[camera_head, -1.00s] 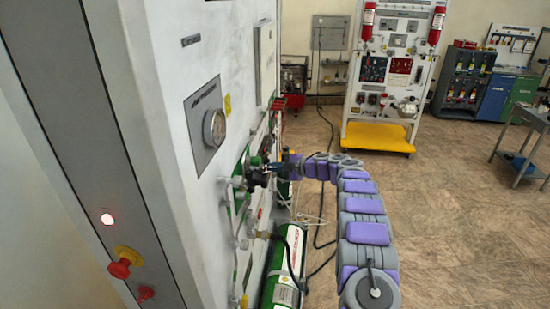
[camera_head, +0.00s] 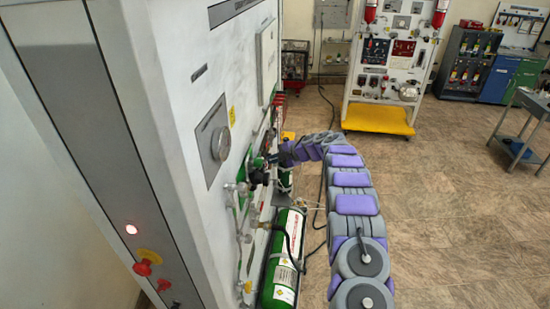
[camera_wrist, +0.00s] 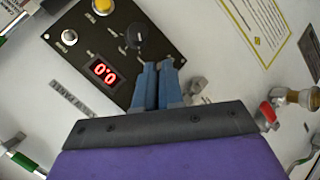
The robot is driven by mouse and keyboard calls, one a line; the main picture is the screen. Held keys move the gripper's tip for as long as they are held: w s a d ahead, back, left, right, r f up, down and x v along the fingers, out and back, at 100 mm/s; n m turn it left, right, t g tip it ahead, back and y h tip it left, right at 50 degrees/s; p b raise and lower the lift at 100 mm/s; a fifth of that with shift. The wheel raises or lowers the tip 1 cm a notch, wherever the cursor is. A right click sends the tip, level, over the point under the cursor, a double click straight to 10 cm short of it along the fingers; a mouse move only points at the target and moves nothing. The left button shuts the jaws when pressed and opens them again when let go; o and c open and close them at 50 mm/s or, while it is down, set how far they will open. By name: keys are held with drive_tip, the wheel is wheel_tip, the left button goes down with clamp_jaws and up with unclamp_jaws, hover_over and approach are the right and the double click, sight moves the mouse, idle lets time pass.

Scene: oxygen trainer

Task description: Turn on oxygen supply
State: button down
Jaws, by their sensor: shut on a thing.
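My gripper (camera_head: 270,158) is at the panel's valve and fitting area, small and partly hidden in the head view. In the wrist view, my blue fingers (camera_wrist: 158,64) are close together at a black rotary knob (camera_wrist: 148,40) on a black control plate (camera_wrist: 85,45). They appear shut on the knob, whose contact is partly hidden. A red display (camera_wrist: 104,74) reads 0.0.
A red-levered valve (camera_wrist: 270,112) is to the right in the wrist view. A red stop button (camera_head: 143,267) and lit lamp (camera_head: 131,229) are on the panel's near edge. Another trainer stand (camera_head: 378,125) is behind.

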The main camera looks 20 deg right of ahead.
drive_tip(key=shift+a+f, duration=0.15)
drive_tip(key=c, duration=1.3)
unclamp_jaws()
drive_tip(key=shift+w+a, duration=0.1)
drive_tip(key=shift+o, duration=0.2)
drive_tip(key=b+v, duration=0.1)
drive_tip(key=v, duration=1.6)
drive_tip(key=shift+d, duration=0.35)
drive_tip(key=shift+b, duration=0.3)
